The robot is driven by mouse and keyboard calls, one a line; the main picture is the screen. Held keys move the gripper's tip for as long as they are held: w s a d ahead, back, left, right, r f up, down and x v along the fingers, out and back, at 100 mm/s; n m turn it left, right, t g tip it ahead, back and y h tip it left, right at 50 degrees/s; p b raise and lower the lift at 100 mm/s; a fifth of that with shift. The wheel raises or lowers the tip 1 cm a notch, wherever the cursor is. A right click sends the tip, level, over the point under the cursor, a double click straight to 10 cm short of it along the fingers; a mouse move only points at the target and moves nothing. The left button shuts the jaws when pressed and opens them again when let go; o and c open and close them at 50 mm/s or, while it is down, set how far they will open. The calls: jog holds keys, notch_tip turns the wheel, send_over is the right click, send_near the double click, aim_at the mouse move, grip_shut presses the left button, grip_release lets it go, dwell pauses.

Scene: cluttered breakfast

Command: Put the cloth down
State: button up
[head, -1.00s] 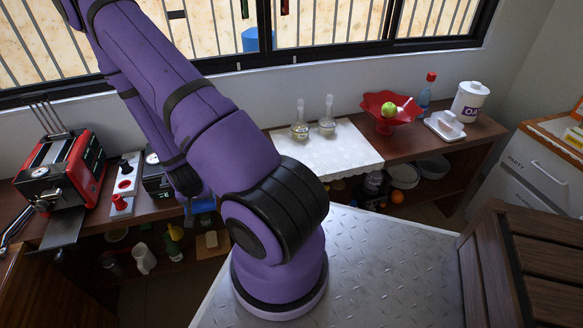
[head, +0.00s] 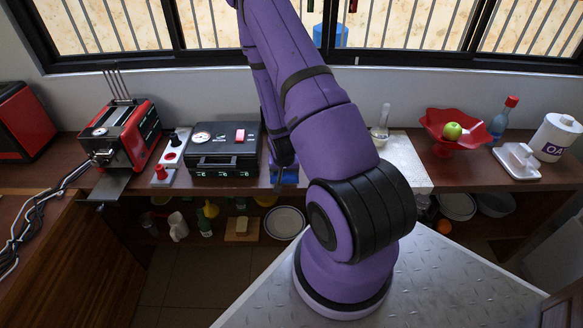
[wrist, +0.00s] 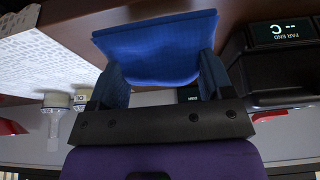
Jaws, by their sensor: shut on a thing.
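The blue cloth (wrist: 155,48) is held between the two fingers of my gripper (wrist: 163,85) in the wrist view. It looks like a folded, flat piece and sticks out past the fingertips. In the head view a small blue patch (head: 285,177) shows beside my purple arm at the counter's front edge, right of the black appliance. My arm hides most of the gripper there. I cannot tell whether the cloth touches the counter.
A black appliance (head: 222,155) stands close left of the gripper, with a red-and-black machine (head: 122,140) farther left. Right are a white lace mat (head: 408,165), a glass bottle (head: 382,122), a red bowl (head: 440,125) with a green apple (head: 452,131), and a white canister (head: 553,138).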

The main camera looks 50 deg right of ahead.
jog(key=d, duration=0.1)
jog(key=w+d, duration=0.1)
jog(key=d, duration=0.2)
jog(key=shift+w+d+f, duration=0.2)
jog(key=shift+w+d, duration=0.1)
jog(key=shift+s+x, duration=0.15)
jog(key=shift+x, duration=0.75)
jog(key=shift+s+x, duration=0.15)
jog(key=shift+x, duration=0.8)
jog(key=shift+a+f, duration=0.1)
jog(key=shift+f, duration=0.1)
jog(key=o, duration=1.1)
